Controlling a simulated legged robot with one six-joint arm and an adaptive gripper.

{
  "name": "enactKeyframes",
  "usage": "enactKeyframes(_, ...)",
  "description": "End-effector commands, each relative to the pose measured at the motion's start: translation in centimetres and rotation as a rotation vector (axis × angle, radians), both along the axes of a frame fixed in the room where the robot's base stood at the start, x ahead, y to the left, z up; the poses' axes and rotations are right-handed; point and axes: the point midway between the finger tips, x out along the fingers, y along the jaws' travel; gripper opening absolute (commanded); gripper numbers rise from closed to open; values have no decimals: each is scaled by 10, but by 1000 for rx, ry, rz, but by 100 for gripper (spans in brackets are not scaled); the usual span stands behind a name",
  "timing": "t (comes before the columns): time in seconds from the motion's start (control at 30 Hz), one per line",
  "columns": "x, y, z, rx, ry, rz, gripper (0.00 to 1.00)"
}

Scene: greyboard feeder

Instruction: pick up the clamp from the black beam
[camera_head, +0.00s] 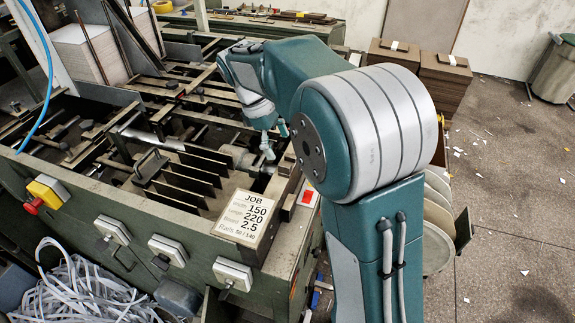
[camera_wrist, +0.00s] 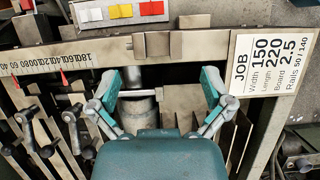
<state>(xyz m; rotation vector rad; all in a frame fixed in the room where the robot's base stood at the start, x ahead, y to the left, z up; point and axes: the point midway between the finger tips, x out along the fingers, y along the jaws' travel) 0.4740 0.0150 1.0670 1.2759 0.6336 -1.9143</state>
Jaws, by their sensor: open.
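My gripper (camera_wrist: 160,88) is open, its two teal-padded fingers spread wide in the wrist view. In the head view my gripper (camera_head: 270,138) hangs over the right end of the feeder. Between the fingers, nearer the left one, is a grey metal cylinder (camera_wrist: 138,110) with a thin bar above it; no grip on it shows. Lever-handled metal pieces that look like clamps (camera_wrist: 72,120) stand on dark bars left of the gripper. One lever (camera_head: 147,160) also shows in the head view. I cannot tell for sure which piece is the task's clamp, or which bar is the black beam.
A scale rail (camera_wrist: 90,55) with a metal slider (camera_wrist: 158,44) runs just beyond the fingers. A JOB card (camera_wrist: 268,62) lies right of the gripper. Dark upright plates (camera_head: 185,175) crowd the feeder. Paper strips (camera_head: 85,290) and stacked board (camera_head: 440,80) lie around it.

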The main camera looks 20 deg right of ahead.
Motion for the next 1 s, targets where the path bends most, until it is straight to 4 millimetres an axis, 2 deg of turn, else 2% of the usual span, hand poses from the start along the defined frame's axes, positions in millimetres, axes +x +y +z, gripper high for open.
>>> enactKeyframes(0.4, -7, -16, -48, 0, 1, 0, 100)
enactKeyframes(0.67, -8, -17, -52, 0, -2, -1, 100)
enactKeyframes(0.7, -8, -17, -53, 0, -2, -1, 96)
enactKeyframes(0.87, -8, -17, -53, 0, -2, -1, 24)
enactKeyframes(0.9, -8, -17, -53, 1, -1, -1, 17)
enactKeyframes(1.0, -7, -16, -53, 1, -1, -1, 17)
